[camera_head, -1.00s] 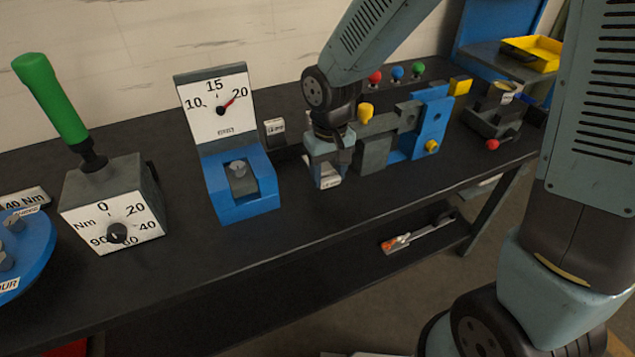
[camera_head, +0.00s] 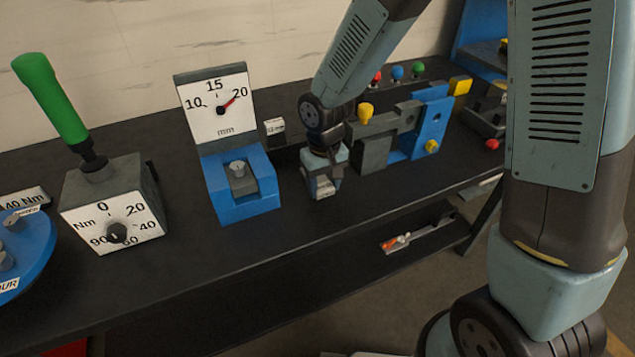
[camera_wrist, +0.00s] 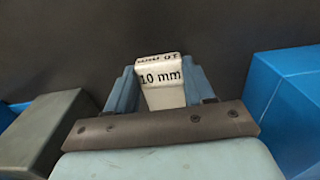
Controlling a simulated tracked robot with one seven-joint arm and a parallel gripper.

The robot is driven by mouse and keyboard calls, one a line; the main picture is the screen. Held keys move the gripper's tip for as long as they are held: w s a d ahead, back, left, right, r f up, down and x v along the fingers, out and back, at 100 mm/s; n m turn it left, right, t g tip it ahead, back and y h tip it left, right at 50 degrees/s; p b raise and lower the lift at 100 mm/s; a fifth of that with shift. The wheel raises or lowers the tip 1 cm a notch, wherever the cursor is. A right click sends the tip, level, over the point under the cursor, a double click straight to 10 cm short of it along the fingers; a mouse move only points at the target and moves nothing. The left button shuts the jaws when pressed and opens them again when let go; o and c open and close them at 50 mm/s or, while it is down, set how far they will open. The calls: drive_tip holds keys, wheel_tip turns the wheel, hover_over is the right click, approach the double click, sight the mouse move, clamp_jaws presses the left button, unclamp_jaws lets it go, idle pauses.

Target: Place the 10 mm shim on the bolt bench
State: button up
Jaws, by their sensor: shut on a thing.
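The 10 mm shim (camera_wrist: 161,80) is a pale block with "10 mm" printed on it, seen between my gripper's fingers in the wrist view. My gripper (camera_wrist: 158,92) is shut on it. In the head view my gripper (camera_head: 322,184) points down over the dark bench (camera_head: 270,255), right of the blue gauge block. The shim shows there as a small pale patch low between the fingers. I cannot tell whether its underside touches the bench top.
A blue gauge stand (camera_head: 245,205) with a 10-15-20 mm dial is left of my gripper. A grey and blue fixture (camera_head: 405,140) with a yellow knob is close on the right. A torque box (camera_head: 118,205) with a green handle is farther left. Bench front is clear.

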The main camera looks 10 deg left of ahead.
drive_tip(key=o, duration=1.3)
drive_tip(key=shift+f, duration=0.1)
drive_tip(key=shift+o, duration=0.2)
wheel_tip(320, 180, up, 12)
